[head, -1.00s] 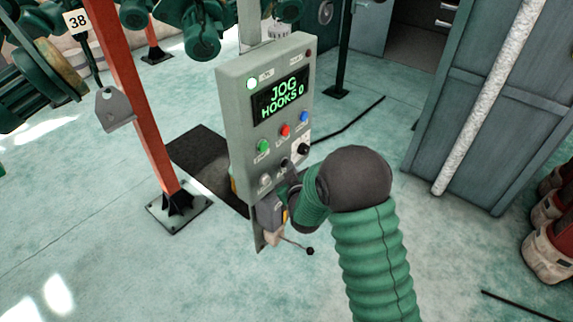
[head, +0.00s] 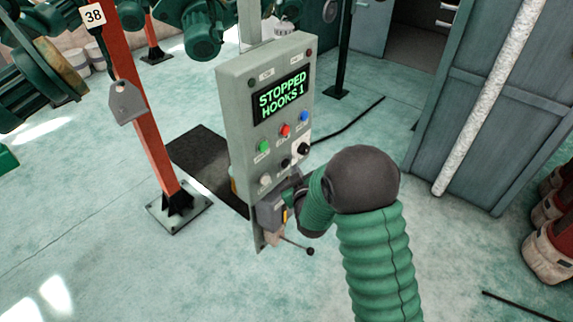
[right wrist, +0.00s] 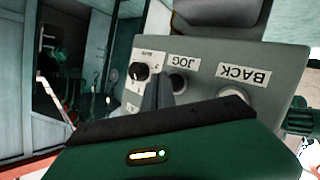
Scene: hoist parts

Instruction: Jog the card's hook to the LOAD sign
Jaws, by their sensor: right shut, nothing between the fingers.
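The grey control box (head: 265,125) stands on a post, its display (head: 281,95) reading STOPPED HOOKS 1. Its black JOG button (right wrist: 178,82) shows in the right wrist view, beside a BACK button (right wrist: 234,95). My right gripper (right wrist: 158,95) is shut and empty, its fingertips in front of the panel near JOG; contact cannot be told. In the head view it is low at the box (head: 291,182). A tag reading 38 (head: 93,15) hangs above a grey hook plate (head: 127,103), in front of an orange post (head: 143,125). I see neither card nor LOAD sign. My left gripper is out of view.
Green, red and blue buttons and a black knob (head: 304,150) sit on the panel. A lever with a black ball (head: 310,251) sticks out below. Grey cabinets (head: 490,110) stand at right. Open floor lies at left.

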